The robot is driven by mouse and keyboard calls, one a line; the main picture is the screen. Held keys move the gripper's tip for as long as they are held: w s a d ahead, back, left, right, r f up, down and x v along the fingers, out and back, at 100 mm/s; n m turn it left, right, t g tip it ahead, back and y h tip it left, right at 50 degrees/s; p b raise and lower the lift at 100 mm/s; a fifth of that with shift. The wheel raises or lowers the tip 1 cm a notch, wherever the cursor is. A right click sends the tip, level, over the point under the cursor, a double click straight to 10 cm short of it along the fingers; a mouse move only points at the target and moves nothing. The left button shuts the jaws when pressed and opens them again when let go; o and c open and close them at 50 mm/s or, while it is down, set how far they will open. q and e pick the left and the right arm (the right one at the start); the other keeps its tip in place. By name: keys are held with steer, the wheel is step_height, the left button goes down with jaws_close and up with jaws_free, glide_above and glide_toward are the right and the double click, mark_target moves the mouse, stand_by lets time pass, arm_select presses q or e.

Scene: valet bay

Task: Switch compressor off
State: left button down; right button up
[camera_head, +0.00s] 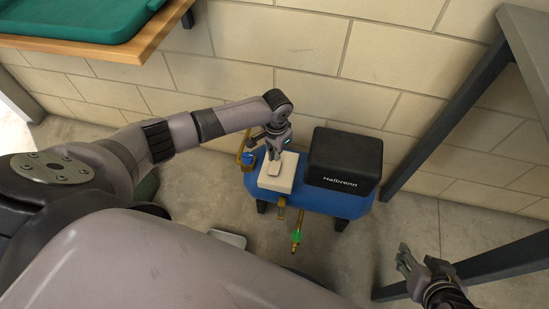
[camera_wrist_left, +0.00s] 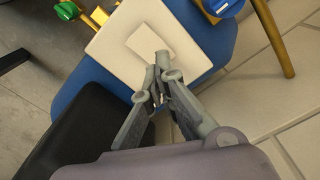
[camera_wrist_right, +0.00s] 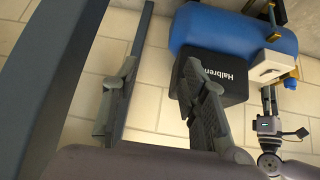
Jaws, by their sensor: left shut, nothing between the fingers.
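The compressor has a blue tank (camera_head: 340,202) and a black cover (camera_head: 345,158) marked "Halbrenn". It stands on the floor by the wall. A cream switch box (camera_head: 277,184) sits on the tank's left part. Its top carries a pale rocker switch (camera_wrist_left: 147,39). My left gripper (camera_head: 275,152) is shut and empty, pointing down at the box. In the left wrist view its fingertips (camera_wrist_left: 161,72) overlap the rocker's near end; I cannot tell whether they touch. My right gripper (camera_head: 403,260) is open and empty at the right, away from the compressor; its spread fingers (camera_wrist_right: 158,95) show in the right wrist view.
A brass fitting with a green handle (camera_head: 296,237) sticks out at the compressor's front. A dark table frame (camera_head: 445,125) stands at the right. A wooden shelf with a green tray (camera_head: 75,22) is at upper left. The floor before the compressor is mostly clear.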

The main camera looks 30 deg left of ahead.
mark_target(276, 163)
arm_select(q)
steer(key=shift+r+p, duration=0.75)
steer(key=shift+p, duration=0.05)
steer(key=shift+r+p, duration=0.4)
steer(key=shift+p, duration=0.05)
steer(key=shift+r+p, duration=0.25)
steer(key=shift+p, duration=0.05)
steer(key=shift+r+p, duration=0.5)
steer(key=shift+p, duration=0.15)
arm_select(e)
steer(key=s+d+f+g+h, duration=0.1)
steer(key=s+d+f+g, duration=0.1)
steer(key=s+f+g, duration=0.2)
steer(key=shift+s+f, duration=0.35)
steer(key=shift+s, duration=0.6)
